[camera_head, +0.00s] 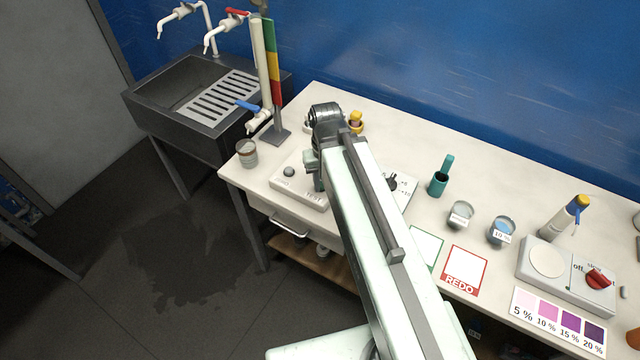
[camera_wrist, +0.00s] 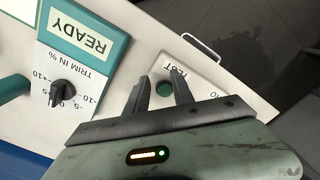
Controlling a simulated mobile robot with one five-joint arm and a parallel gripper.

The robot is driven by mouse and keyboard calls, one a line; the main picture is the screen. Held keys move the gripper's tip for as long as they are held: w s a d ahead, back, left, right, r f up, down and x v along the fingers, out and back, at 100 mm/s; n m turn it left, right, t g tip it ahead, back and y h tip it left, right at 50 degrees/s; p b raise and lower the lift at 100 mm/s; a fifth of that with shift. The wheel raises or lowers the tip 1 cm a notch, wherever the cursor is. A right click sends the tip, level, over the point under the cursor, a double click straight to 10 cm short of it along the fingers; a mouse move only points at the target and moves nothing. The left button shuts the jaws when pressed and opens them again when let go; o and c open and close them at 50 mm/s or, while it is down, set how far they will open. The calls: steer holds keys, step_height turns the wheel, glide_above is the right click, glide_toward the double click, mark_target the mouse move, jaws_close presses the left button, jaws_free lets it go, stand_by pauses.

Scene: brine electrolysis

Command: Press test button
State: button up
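The test panel is a white box (camera_head: 285,188) near the front left of the bench, with the word TEST on its top. In the wrist view, a round dark green button (camera_wrist: 165,89) sits beside the upside-down TEST lettering. My gripper (camera_wrist: 162,77) is above this panel. Its two dark fingers are apart with nothing between them, and the green button shows in the gap. I cannot tell whether the fingers touch the panel. In the head view my arm hides the green button and most of the gripper.
A trim dial (camera_wrist: 62,92) with a READY display (camera_wrist: 82,36) adjoins the panel. A grey cup (camera_head: 247,154) stands at the bench's left end. A teal holder (camera_head: 438,184), two cups (camera_head: 461,214) and a REDO card (camera_head: 464,272) lie right of my arm.

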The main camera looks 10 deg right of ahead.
jaws_close()
stand_by(1.4)
